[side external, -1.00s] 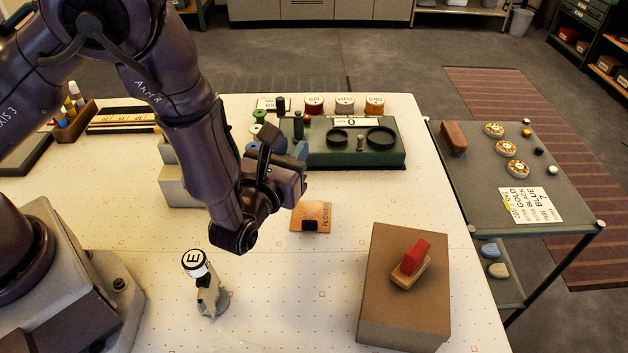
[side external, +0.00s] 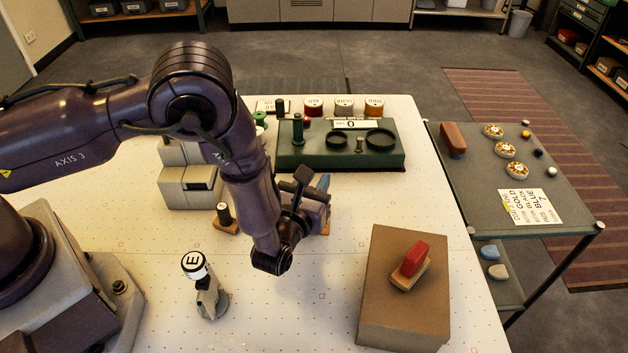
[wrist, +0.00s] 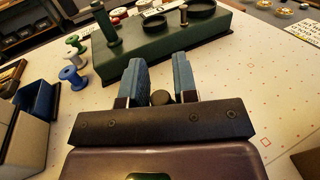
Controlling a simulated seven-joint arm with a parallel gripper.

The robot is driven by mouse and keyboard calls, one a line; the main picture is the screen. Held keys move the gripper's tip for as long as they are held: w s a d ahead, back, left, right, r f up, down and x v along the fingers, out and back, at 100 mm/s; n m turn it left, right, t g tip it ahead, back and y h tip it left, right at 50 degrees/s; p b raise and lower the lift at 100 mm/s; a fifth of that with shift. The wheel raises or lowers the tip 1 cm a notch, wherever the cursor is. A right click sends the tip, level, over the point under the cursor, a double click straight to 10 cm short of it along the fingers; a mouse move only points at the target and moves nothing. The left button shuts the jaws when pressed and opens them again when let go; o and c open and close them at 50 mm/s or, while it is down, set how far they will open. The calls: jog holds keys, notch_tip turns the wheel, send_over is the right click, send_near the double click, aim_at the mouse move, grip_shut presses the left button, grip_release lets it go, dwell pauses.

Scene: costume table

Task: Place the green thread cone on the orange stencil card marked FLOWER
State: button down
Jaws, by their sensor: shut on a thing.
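My gripper (wrist: 160,88) is low over the table, its blue fingers shut on a dark round-topped thing (wrist: 160,98). Its colour and shape are too dark to tell whether it is the green thread cone. In the side view my gripper (side external: 318,196) hides it. A sliver of the orange card (side external: 325,229) shows under the gripper; its FLOWER marking is covered now. Whether the held thing touches the card is hidden. A bright green spool (wrist: 75,43) stands beside the dark green box, near a white one and a blue spool (wrist: 72,78).
The dark green box (side external: 340,155) with black rings and a green post (side external: 297,129) stands behind my gripper. Another orange card (side external: 227,228) bears a dark upright piece. A brown block (side external: 405,310) with a red-topped tool is at front right. A grey E-marked piece (side external: 208,290) stands at front left.

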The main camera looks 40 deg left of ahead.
jog(key=shift+f, duration=0.15)
jog(key=c, duration=0.9)
grip_release()
